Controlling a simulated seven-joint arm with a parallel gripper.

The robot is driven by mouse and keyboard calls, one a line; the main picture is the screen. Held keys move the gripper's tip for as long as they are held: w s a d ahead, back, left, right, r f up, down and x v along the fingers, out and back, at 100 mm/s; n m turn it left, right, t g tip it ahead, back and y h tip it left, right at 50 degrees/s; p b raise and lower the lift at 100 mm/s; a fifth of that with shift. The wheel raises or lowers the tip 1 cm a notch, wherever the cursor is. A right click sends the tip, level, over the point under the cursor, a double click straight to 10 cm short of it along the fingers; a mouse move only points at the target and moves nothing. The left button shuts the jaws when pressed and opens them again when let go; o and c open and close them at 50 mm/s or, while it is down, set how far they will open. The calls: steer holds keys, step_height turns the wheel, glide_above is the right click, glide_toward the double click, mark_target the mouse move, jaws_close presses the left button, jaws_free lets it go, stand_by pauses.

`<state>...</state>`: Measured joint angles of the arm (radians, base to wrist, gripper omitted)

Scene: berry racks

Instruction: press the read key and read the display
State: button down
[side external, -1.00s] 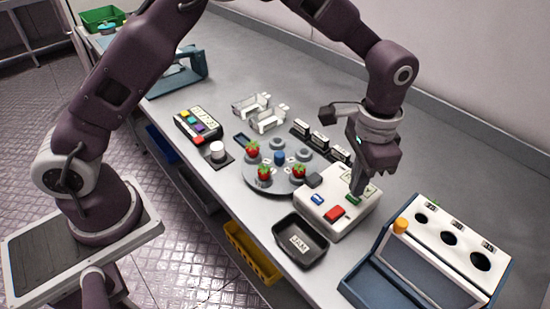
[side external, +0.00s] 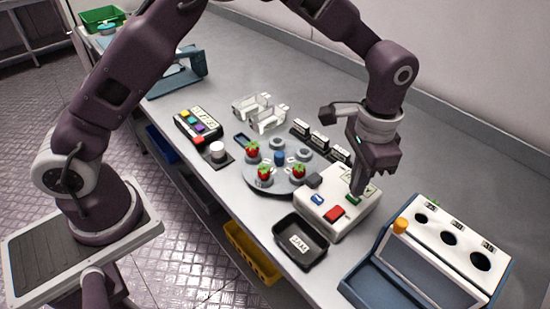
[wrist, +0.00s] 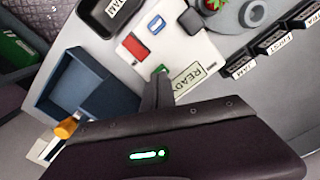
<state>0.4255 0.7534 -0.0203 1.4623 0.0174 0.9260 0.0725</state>
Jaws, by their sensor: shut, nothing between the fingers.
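A white instrument box (side external: 335,212) stands on the bench. It carries a red key (side external: 334,214), a blue key (side external: 317,199), a green key (side external: 352,200) and a dark round-edged block (side external: 313,180). I cannot read any lettering on the keys. The display (wrist: 189,82) beside the green key shows the dark word READY on a pale face. My gripper (side external: 357,190) is shut and empty, pointing down, with its fingertips at the green key. In the wrist view the fingers (wrist: 157,88) partly cover the green key (wrist: 160,70). I cannot tell whether the key is pressed down.
A round grey turntable (side external: 256,187) with several red berries stands to the left. A black tray (side external: 301,247) labelled JAM is in front of the box. A blue and white rack (side external: 432,252) with round holes and an orange knob stands to the right. Small labelled racks (side external: 320,142) stand behind.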

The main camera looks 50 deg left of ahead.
steer(key=shift+f, duration=0.95)
step_height(320, 180, up, 8)
stand_by(0.9)
steer(key=shift+a+r, duration=0.1)
steer(key=shift+r, duration=0.05)
steer(key=s+a+r+n+t, duration=0.3)
steer(key=s+a+r, duration=0.7)
steer(key=a+r, duration=0.25)
steer(key=s+a+n+t, duration=0.1)
steer(key=s+a, duration=0.2)
steer(key=s, duration=0.4)
steer(key=s+a+f+n+t, duration=0.1)
steer(key=s+a+n, duration=0.1)
steer(key=s, duration=0.6)
steer(key=shift+a+f+t, duration=0.3)
steer(key=shift+a, duration=0.4)
